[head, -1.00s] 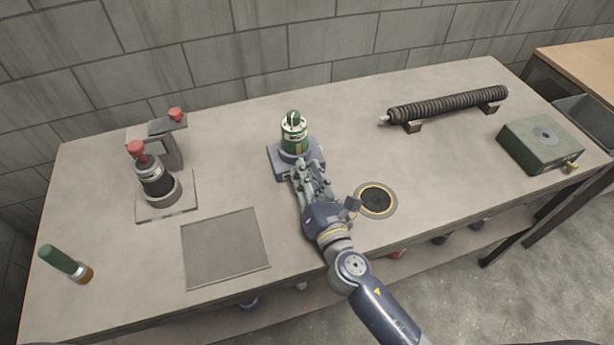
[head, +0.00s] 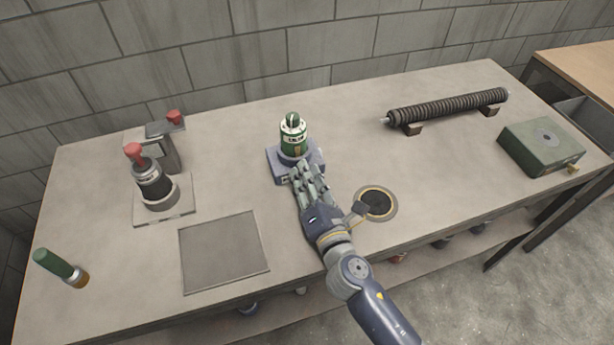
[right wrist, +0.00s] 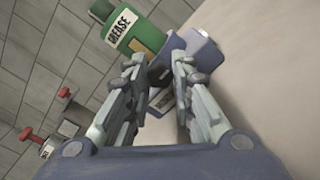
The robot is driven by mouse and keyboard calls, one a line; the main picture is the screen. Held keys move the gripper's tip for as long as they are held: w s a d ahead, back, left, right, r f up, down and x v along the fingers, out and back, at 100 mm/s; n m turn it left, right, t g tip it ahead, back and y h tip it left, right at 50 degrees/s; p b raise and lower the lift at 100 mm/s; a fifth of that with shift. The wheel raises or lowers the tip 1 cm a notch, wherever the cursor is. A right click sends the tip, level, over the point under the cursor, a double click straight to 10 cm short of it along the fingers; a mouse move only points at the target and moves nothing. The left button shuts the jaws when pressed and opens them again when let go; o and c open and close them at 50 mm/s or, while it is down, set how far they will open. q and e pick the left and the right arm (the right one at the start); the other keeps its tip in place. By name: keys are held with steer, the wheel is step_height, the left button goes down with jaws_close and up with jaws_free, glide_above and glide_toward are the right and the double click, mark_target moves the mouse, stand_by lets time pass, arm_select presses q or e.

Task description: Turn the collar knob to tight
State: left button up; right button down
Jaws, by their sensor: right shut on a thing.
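A blue-grey collar block (head: 312,155) stands on the bench and holds a green grease bottle (head: 294,140) upright. The bottle and block also show at the top of the right wrist view. My right gripper (head: 303,170) reaches the block's front side from the near right. In the right wrist view its two fingers (right wrist: 158,72) close on a small dark part at the front of the block, which I take as the collar knob (right wrist: 160,76). The fingers hide most of the knob, and I cannot read its setting. My left gripper is not in view.
A dark pot with a red handle (head: 153,185) and a grey red-topped fixture (head: 163,150) stand left. A green cylinder (head: 60,266) lies front left. A flat plate (head: 223,250), round hole (head: 376,203), ribbed tube (head: 450,107) and green box (head: 541,146) are also on the bench.

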steer(key=c, duration=1.4)
jaws_free()
steer(key=shift+o, duration=0.2)
steer(key=v, duration=1.2)
